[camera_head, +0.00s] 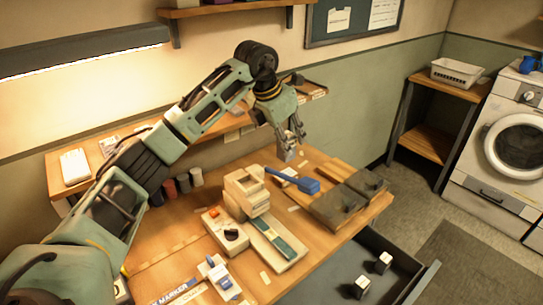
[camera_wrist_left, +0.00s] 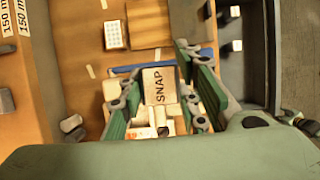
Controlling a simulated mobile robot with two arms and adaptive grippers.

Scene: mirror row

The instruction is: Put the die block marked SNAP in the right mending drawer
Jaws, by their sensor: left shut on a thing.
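My left gripper (camera_head: 288,138) is shut on the die block marked SNAP (camera_wrist_left: 160,86), a pale block whose lettering reads clearly in the left wrist view. In the head view the block (camera_head: 287,154) looks grey and hangs above the back of the workbench, apart from the top. An open dark drawer (camera_head: 345,244) juts from the bench's front right side; it also shows in the left wrist view (camera_wrist_left: 262,62). Two small pale blocks stand in it, one nearer (camera_head: 362,285) and one farther (camera_head: 384,261). My right gripper is not in view.
The workbench (camera_head: 185,252) holds a cream machine (camera_head: 246,190), a blue-handled tool (camera_head: 300,181), dark plates with knobs (camera_head: 340,206), and a red-buttoned box (camera_head: 225,230). A wall shelf (camera_head: 75,188) runs behind. The drawer floor around the two blocks is largely clear.

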